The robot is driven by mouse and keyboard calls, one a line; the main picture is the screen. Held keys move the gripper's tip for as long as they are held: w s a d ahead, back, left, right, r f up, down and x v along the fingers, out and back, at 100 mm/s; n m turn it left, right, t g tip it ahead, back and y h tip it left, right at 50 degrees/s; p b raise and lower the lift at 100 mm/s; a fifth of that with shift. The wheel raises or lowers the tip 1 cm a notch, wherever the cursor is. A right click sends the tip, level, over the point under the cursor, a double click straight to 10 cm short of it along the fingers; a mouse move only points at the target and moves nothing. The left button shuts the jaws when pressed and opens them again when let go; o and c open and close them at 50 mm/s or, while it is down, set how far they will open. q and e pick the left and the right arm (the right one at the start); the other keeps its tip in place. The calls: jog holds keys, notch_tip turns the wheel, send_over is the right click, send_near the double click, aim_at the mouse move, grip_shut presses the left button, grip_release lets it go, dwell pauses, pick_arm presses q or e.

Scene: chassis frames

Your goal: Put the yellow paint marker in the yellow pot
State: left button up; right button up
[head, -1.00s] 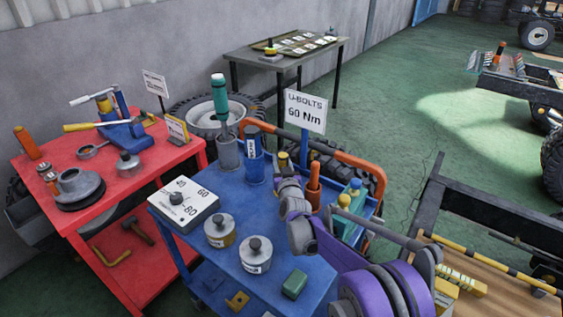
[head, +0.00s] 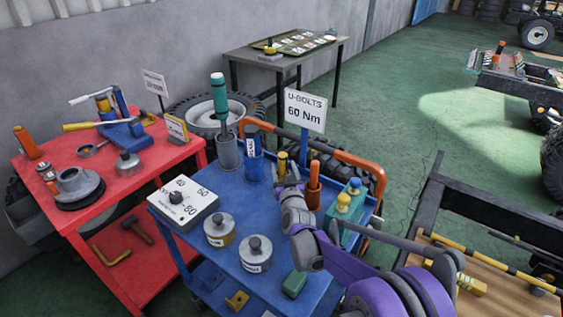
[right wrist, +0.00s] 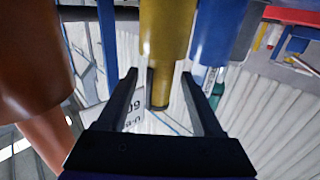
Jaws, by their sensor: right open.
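In the right wrist view, which is upside down, the narrow yellow paint marker (right wrist: 158,88) lines up with the wider yellow pot (right wrist: 168,28) and seems to stand in its mouth. My right gripper (right wrist: 160,78) is open, with one finger on each side of the marker and gaps showing. In the head view the yellow marker (head: 282,163) shows upright just beyond my right gripper (head: 286,180), which hides most of the pot. My left gripper is not in view.
An orange pot (head: 313,195) with an orange marker stands close on the right, and a blue pot (head: 254,168) on the left. The U-bolts sign (head: 305,110) rises behind. Weights and a dial box (head: 184,204) occupy the blue cart's (head: 285,248) front.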

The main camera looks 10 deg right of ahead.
jog(key=s, duration=0.7)
jog(key=shift+s, duration=0.3)
